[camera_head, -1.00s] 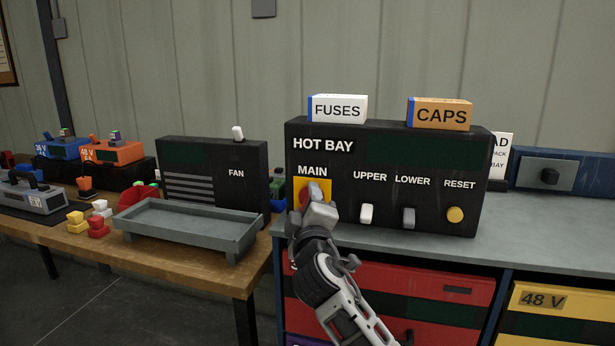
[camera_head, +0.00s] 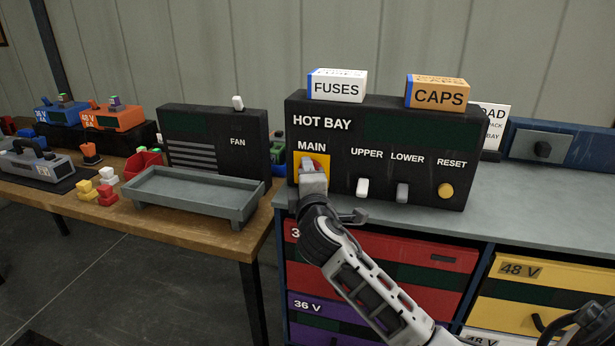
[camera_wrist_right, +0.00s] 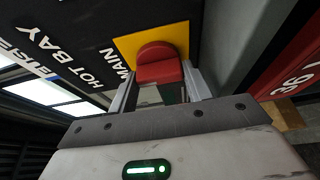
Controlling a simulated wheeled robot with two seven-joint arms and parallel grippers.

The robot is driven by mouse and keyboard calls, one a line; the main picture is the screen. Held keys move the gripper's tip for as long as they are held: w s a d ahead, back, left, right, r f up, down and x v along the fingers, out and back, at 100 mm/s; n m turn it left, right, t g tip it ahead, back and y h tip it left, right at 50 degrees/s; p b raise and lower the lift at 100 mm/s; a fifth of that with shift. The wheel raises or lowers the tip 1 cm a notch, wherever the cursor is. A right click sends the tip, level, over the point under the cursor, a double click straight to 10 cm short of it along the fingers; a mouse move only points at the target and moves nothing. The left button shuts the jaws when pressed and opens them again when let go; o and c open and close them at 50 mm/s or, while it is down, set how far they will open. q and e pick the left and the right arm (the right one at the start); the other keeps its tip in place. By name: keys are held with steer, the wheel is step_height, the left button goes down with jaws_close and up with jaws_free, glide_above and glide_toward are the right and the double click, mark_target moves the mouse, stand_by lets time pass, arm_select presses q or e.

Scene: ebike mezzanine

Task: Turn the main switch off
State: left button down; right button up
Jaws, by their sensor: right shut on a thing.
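The main switch (camera_wrist_right: 158,68) is a red rotary knob on a yellow plate (camera_wrist_right: 128,50), under the MAIN label of the black HOT BAY panel (camera_head: 345,185). In the wrist view the knob's red grip sits between the two fingers of my right gripper (camera_wrist_right: 160,90), which is shut on it. In the head view my right gripper (camera_head: 313,178) is in front of the switch and hides the knob; part of the yellow plate (camera_head: 323,164) shows around it. The knob's exact angle is hard to tell. My left gripper is not in view.
The UPPER lever (camera_head: 362,188), LOWER lever (camera_head: 402,193) and yellow RESET button (camera_head: 446,191) are to the right on the panel. A FUSES box (camera_head: 337,86) and a CAPS box (camera_head: 437,92) stand on top. A grey tray (camera_head: 195,195) is on the wooden bench at left.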

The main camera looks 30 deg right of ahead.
steer(key=shift+f, duration=0.1)
steer(key=o, duration=1)
steer(key=b+v, duration=0.2)
steer(key=v, duration=1.4)
steer(key=shift+b, duration=0.35)
